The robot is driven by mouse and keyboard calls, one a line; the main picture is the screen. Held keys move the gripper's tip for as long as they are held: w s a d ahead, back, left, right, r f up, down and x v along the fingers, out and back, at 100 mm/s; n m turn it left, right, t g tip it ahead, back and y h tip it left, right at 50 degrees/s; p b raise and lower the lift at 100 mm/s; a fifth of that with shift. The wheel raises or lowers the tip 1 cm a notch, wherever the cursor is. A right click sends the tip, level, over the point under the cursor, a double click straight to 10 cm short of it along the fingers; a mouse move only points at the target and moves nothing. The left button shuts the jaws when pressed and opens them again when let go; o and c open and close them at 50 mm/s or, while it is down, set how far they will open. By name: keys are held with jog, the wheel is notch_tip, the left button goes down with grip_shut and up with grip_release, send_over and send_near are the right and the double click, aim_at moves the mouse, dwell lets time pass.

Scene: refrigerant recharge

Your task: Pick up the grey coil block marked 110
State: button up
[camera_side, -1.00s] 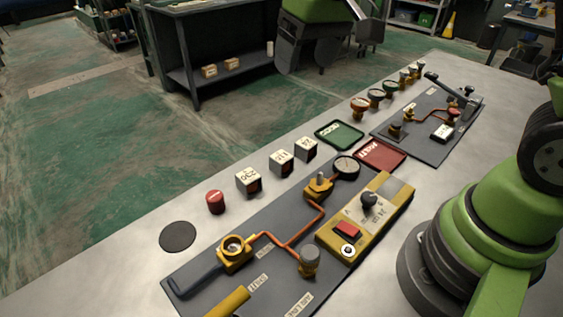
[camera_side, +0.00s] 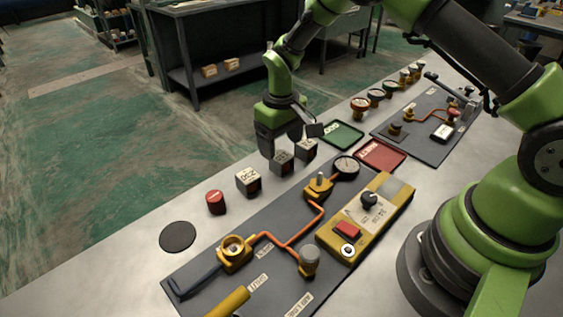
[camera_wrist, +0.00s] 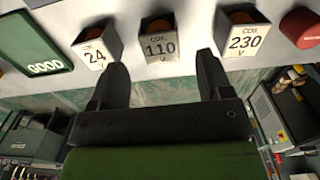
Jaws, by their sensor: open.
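The grey coil block marked 110 (camera_side: 282,164) stands on the bench as the middle one of three similar blocks. In the wrist view the 110 block (camera_wrist: 160,46) shows its marked face and an orange top, between the two finger tips. My gripper (camera_side: 287,146) is open and empty, just above and around the 110 block's place; it also shows in the wrist view (camera_wrist: 161,62). I cannot tell how far the fingers are above the block.
The 230 block (camera_side: 248,181) and the 24 block (camera_side: 306,149) stand close on either side. A red cap (camera_side: 216,202) is beyond the 230 block. The green GOOD tray (camera_side: 340,134), red tray (camera_side: 381,155) and a grey board with orange piping (camera_side: 270,262) are nearby.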

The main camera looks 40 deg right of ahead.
aim_at(281, 156)
notch_tip(281, 156, down, 4)
jog(key=shift+s+a+f, duration=0.1)
jog(key=shift+s, duration=0.05)
jog(key=c, duration=1)
